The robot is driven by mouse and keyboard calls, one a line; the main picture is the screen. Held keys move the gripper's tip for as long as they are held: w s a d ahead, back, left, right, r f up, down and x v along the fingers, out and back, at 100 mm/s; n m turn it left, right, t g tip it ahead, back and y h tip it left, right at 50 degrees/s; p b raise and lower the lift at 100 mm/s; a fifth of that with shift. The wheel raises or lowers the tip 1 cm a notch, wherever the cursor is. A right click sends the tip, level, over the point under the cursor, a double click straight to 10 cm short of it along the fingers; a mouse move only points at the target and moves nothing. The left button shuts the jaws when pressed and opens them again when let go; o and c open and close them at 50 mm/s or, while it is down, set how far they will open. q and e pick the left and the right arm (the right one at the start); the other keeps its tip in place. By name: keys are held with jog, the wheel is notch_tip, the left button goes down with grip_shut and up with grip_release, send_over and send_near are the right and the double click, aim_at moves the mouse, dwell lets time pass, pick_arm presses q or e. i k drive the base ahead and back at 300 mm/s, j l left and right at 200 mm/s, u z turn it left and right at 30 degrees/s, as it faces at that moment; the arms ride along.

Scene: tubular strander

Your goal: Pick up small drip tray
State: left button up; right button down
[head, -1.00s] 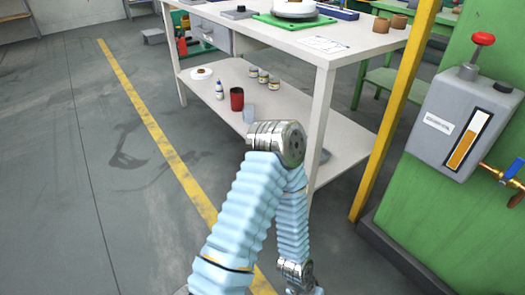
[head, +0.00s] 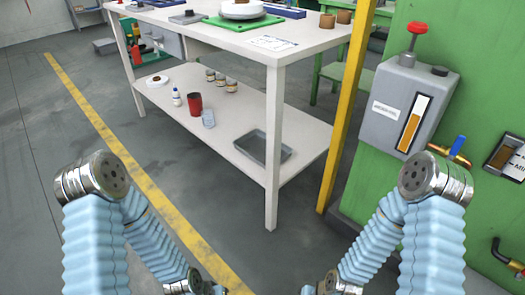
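My two arms come in at the lower left and lower right of the head view, bent downward. Both grippers are below the bottom edge of the picture, so their fingers do not show. Neither arm touches the tray or the table.
The white table (head: 276,145) has a front leg close to the tray. The lower shelf also holds a red cup (head: 195,105), a clear cup (head: 208,119), a small bottle (head: 176,97) and jars (head: 231,85). A yellow post (head: 346,110) and a green machine with a grey reservoir (head: 393,108) stand at right.

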aim_at(253, 144)
jog(key=i+j, duration=0.9)
jog(key=z, duration=1.35)
